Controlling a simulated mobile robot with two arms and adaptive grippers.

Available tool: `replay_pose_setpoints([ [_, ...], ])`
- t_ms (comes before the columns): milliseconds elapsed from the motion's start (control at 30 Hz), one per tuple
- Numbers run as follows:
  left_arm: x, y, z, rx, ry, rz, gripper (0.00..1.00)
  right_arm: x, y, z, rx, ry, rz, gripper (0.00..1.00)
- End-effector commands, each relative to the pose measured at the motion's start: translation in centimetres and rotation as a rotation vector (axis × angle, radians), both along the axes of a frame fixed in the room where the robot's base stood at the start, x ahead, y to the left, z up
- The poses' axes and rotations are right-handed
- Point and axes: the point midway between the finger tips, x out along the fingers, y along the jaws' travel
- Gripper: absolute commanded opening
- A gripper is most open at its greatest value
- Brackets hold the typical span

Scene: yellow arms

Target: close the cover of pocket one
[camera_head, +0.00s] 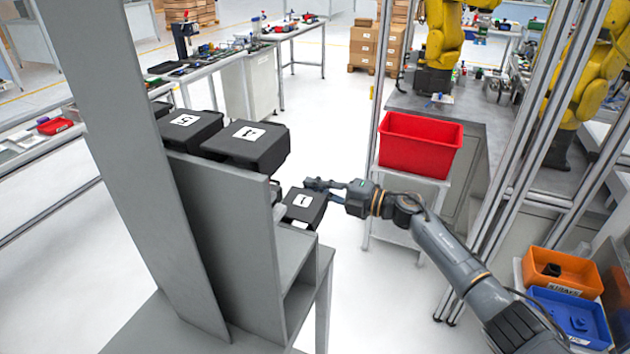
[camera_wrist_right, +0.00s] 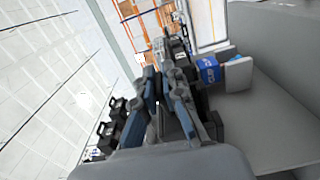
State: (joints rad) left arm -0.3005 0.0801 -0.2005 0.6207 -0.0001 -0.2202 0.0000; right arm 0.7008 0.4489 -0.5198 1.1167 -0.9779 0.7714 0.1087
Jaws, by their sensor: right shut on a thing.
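The black cover with a white label reading 1 (camera_head: 303,207) stands out from the lower part of the grey rack, tilted. My right gripper (camera_head: 322,186) reaches in from the right and is at the cover's upper right edge, shut on it. In the right wrist view my gripper's fingers (camera_wrist_right: 168,75) run up the middle, close together; the part between them is dark and hard to make out. My left gripper is in neither view.
Black boxes with white labels (camera_head: 247,142) sit on top of the grey rack (camera_head: 235,240). A red bin (camera_head: 420,145) stands on a stand behind my right arm. Orange (camera_head: 562,272) and blue (camera_head: 572,317) bins are at lower right. Open floor lies between rack and red bin.

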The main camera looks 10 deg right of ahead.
Motion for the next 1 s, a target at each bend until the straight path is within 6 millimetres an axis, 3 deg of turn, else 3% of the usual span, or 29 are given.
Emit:
replay_pose_setpoints([
  [300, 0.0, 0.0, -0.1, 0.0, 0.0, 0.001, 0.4, 0.1, 0.0, -1.2, 0.078, 0.107, -0.002, 0.0],
  [867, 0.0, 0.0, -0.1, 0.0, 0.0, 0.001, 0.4, 0.0, 0.0, -1.6, 0.094, 0.133, -0.002, 0.0],
  [900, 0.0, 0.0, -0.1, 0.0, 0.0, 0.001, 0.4, 0.0, 0.0, -1.6, 0.094, 0.132, -0.002, 0.13],
  [1000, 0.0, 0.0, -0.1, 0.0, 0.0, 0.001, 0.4, 0.0, 0.0, -1.7, 0.093, 0.133, -0.002, 0.31],
])
